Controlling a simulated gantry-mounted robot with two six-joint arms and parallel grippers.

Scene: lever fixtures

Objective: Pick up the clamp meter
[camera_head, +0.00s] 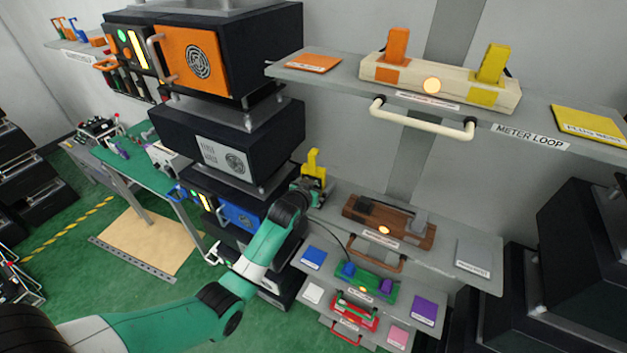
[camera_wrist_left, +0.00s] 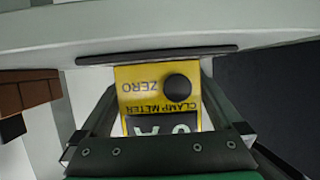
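The yellow clamp meter (camera_head: 313,166) stands roughly upright at the left end of the middle shelf, its upper part rising above my left gripper (camera_head: 309,190). In the left wrist view the clamp meter (camera_wrist_left: 160,88) appears upside down, with a ZERO label, a dark round knob and part of its display. The fingers of my left gripper (camera_wrist_left: 160,100) lie against its two sides, shut on it. The display is partly cut off by the gripper body. I cannot tell whether its base touches the shelf. My right gripper is not in view.
A brown fixture (camera_head: 388,222) sits on the middle shelf (camera_head: 335,220), right of the meter. The upper shelf holds a cream fixture (camera_head: 440,83) with orange and yellow blocks and a projecting handle (camera_head: 420,121). Stacked dark cabinets (camera_head: 200,135) stand close at left. Lower shelves hold green and red fixtures.

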